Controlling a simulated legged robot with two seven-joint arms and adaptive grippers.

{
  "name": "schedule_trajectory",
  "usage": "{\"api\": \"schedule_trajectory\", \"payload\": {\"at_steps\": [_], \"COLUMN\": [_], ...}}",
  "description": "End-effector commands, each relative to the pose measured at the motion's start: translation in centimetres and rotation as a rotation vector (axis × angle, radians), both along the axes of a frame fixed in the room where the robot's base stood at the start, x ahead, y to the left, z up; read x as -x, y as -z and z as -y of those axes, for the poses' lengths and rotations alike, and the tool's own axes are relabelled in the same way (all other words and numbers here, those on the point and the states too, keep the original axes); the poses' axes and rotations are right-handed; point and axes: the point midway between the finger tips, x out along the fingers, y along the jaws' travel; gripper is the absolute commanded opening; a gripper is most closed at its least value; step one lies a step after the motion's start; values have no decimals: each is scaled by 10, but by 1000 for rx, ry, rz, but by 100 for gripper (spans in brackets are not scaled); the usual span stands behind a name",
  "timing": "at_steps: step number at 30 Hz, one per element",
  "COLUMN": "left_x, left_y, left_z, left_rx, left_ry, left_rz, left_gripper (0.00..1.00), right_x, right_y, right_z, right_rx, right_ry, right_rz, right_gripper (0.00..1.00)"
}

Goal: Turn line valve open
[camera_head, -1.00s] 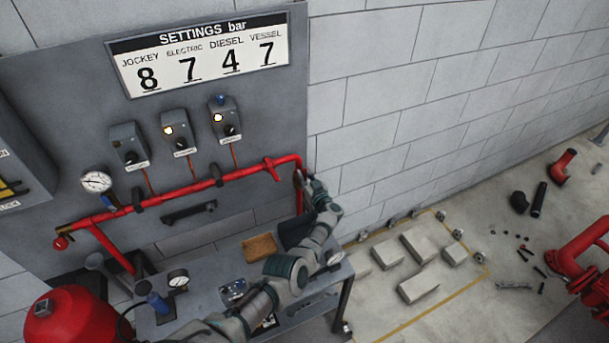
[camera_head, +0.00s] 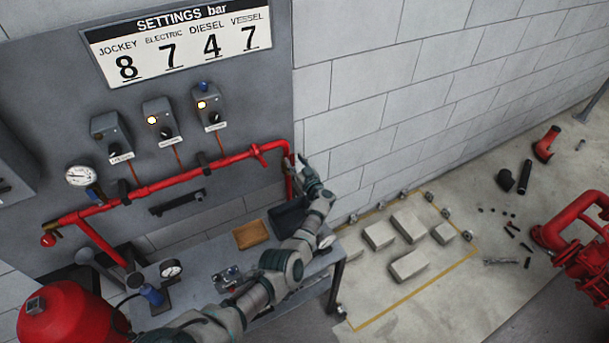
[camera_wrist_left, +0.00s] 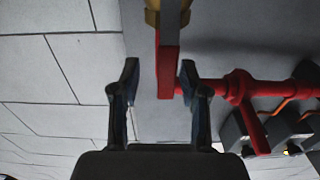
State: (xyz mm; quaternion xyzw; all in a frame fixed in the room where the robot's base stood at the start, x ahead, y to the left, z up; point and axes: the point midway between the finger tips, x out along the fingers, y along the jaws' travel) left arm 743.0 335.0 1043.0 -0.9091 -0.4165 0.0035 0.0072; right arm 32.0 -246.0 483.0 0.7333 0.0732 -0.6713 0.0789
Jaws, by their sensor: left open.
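The line valve shows in the left wrist view as a flat red lever (camera_wrist_left: 167,66) on a brass body (camera_wrist_left: 166,13). My left gripper (camera_wrist_left: 158,72) is open, with one finger on each side of the lever. The left finger stands apart from it; the right one is very close, and I cannot tell whether it touches. In the head view my left gripper (camera_head: 299,163) is at the right end of the red pipe (camera_head: 190,174), where the pipe bends down. The gripper and wrist hide most of the valve there. My right gripper is not in view.
Another red lever (camera_head: 258,155) sits on the pipe, left of the bend. Below is a grey bench (camera_head: 205,262) with gauges and a brown tray (camera_head: 250,234). The block wall (camera_head: 390,110) is close on the right. Concrete blocks (camera_head: 409,265) lie on the floor.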

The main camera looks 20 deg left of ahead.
Motion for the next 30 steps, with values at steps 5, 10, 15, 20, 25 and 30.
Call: {"api": "schedule_trajectory", "payload": {"at_steps": [5, 10, 15, 20, 25, 30], "left_x": [17, 40, 60, 68, 70, 70], "left_y": [1, 3, 3, 3, 3, 4], "left_z": [13, 44, 67, 78, 81, 81], "left_rx": [3, 3, -2, -1, -1, 0], "left_ry": [-6, -3, -3, -4, -3, -2], "left_rz": [0, -3, -4, -4, -6, -6], "left_gripper": [45, 45, 45, 45, 45, 45], "right_x": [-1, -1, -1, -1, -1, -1], "right_y": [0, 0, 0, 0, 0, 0], "right_z": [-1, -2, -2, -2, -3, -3], "right_rx": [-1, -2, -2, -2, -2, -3], "right_ry": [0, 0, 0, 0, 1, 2], "right_rz": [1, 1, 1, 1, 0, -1], "right_gripper": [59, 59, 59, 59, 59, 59]}}
